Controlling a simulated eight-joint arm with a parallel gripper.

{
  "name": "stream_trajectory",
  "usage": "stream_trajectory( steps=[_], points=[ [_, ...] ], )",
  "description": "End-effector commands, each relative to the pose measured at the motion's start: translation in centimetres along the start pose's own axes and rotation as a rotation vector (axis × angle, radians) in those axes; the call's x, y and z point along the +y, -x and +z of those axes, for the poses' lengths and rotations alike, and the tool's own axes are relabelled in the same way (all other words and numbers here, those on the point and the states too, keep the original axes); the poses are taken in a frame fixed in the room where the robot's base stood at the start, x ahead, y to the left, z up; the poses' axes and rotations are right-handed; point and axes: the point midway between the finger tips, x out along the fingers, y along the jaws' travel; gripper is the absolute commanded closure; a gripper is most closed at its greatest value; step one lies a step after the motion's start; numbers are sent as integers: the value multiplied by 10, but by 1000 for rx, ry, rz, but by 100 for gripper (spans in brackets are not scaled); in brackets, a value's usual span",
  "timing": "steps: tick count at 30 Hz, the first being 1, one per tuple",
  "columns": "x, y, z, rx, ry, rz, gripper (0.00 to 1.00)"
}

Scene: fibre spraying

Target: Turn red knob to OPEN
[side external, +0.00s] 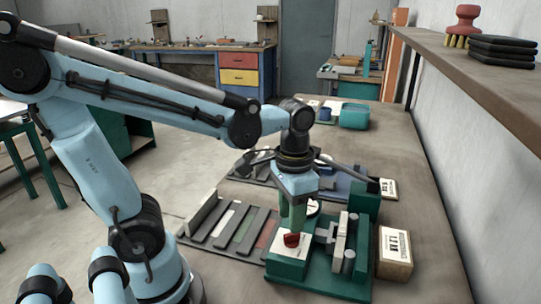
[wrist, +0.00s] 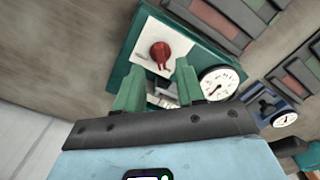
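The red knob (side external: 291,240) sits on a white plate (side external: 303,250) on a green fixture (side external: 318,282) on the bench. In the wrist view the red knob (wrist: 160,52) is beyond my fingertips, on a pale plate whose markings I cannot read. My gripper (side external: 293,224) points down, just above the knob in the side view. In the wrist view my gripper (wrist: 158,72) has its two green fingers apart with nothing held between them. Whether the fingertips touch the knob cannot be told.
A round white gauge (wrist: 218,82) is close beside my fingers. Metal clamp-like parts (side external: 341,239) stand right of the knob. A labelled box (side external: 394,252) is at the bench's right. A slotted rack (side external: 232,231) lies left. A shelf (side external: 480,75) overhangs at right.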

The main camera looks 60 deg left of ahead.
Motion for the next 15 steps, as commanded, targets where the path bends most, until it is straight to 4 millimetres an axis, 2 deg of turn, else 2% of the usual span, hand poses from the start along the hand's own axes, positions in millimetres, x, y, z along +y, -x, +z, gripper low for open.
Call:
stream_trajectory(
  steps=[6,15],
  points=[
    [0,-25,0,0,0,0,62],
    [0,-41,0,1,0,0,62]
  ],
)
